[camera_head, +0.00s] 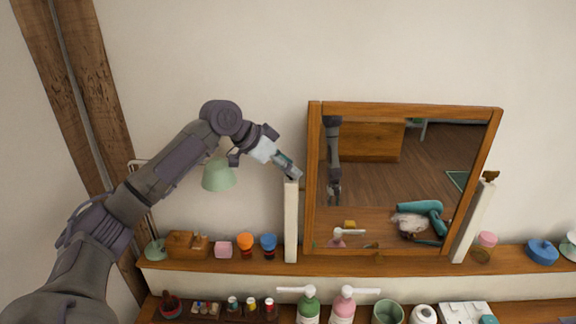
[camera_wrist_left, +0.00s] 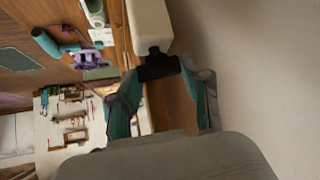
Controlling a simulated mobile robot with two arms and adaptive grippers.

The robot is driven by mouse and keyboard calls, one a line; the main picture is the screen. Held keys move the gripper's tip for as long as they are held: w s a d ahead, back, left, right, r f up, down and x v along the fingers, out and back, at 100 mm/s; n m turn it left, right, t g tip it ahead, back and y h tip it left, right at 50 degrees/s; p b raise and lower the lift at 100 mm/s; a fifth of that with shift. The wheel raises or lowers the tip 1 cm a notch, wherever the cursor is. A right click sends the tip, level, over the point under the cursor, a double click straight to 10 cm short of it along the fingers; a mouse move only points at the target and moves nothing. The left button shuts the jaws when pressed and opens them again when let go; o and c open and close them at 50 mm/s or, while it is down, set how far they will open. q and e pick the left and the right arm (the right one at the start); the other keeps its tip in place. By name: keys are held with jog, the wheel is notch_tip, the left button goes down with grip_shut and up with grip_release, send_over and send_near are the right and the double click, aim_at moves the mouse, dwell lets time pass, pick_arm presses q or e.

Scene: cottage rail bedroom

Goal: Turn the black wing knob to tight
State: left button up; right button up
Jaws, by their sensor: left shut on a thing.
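The mirror (camera_head: 312,180) in a wooden frame stands on the shelf between two white posts. My left gripper (camera_head: 293,174) is at the top of the left post (camera_head: 291,225). In the left wrist view its teal-padded fingers (camera_wrist_left: 160,78) are on either side of the black wing knob (camera_wrist_left: 157,68), shut on it. The knob sits at the end of the white post (camera_wrist_left: 150,25). In the head view this knob is hidden by the gripper. A brown knob (camera_head: 490,175) tops the right post (camera_head: 475,222). My right gripper is not in view.
A wooden box (camera_head: 187,244), a pink block (camera_head: 223,249) and orange and blue items stand on the shelf. Pump bottles (camera_head: 309,308) stand on the lower surface. The wall above is clear.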

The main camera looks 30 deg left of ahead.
pick_arm(q)
jog(key=shift+a+r+m+g+h+p, duration=0.1)
jog(key=shift+r+m+g+h+p, duration=0.15)
jog(key=shift+m+p, duration=0.4)
jog(key=shift+w+m+g+h+p, duration=0.15)
jog(key=shift+m+g+h+p, duration=0.45)
jog(key=shift+m+p, duration=0.4)
jog(key=shift+w+m+g+h+p, duration=0.1)
jog(key=shift+m+g+h+p, duration=0.5)
jog(key=shift+m, duration=0.45)
jog(key=shift+a+f+m+g+h, duration=0.1)
jog(key=shift+m+g+h, duration=0.25)
jog(key=shift+m+g, duration=0.65)
jog(key=o, duration=1.2)
jog(key=shift+f, duration=0.1)
jog(key=shift+c, duration=0.2)
